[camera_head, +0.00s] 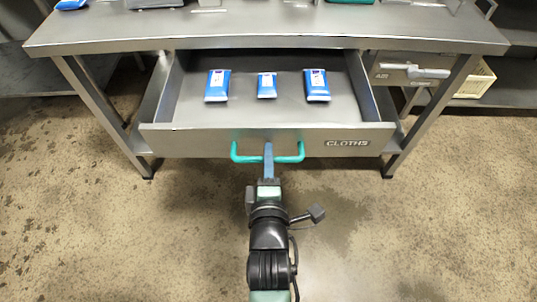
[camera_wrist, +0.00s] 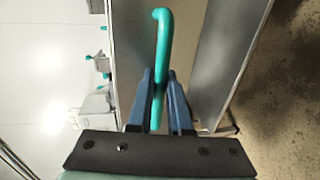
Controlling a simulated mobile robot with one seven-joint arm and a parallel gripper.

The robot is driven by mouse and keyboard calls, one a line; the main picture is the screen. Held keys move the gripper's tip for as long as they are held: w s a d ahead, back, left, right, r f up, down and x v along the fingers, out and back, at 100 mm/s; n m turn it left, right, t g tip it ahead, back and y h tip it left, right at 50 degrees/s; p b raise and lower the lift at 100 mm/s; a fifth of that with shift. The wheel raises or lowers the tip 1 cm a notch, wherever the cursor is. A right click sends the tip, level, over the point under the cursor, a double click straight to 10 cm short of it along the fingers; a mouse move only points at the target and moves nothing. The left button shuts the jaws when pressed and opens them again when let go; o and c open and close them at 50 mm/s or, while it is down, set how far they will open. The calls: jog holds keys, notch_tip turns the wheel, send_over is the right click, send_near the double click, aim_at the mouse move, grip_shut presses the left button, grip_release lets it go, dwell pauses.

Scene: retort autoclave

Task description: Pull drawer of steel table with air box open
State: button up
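The steel table (camera_head: 280,30) fills the upper part of the head view. Its wide drawer, with a front (camera_head: 220,140) labelled CLOTHS, is pulled well out toward me. A teal bar handle (camera_head: 291,158) is on the drawer front; it also shows in the wrist view (camera_wrist: 162,50). My gripper (camera_head: 268,150) is at the middle of this handle. In the wrist view, the blue fingers of my gripper (camera_wrist: 160,85) close on either side of the bar. The air box (camera_head: 393,68), a grey box with a light lever, hangs under the tabletop at the right.
Three blue-and-white packets (camera_head: 217,85) lie apart inside the drawer. A cream crate (camera_head: 475,80) stands on a low shelf at the right. Table legs (camera_head: 432,112) stand on both sides of the drawer. The stained floor (camera_head: 440,220) in front is clear around my arm.

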jog(key=o, duration=0.4)
jog(key=shift+o, duration=0.2)
jog(key=shift+s, duration=0.1)
jog(key=p+v, duration=0.2)
jog(key=v, duration=1)
jog(key=shift+s+p, duration=0.35)
jog(key=shift+s, duration=0.05)
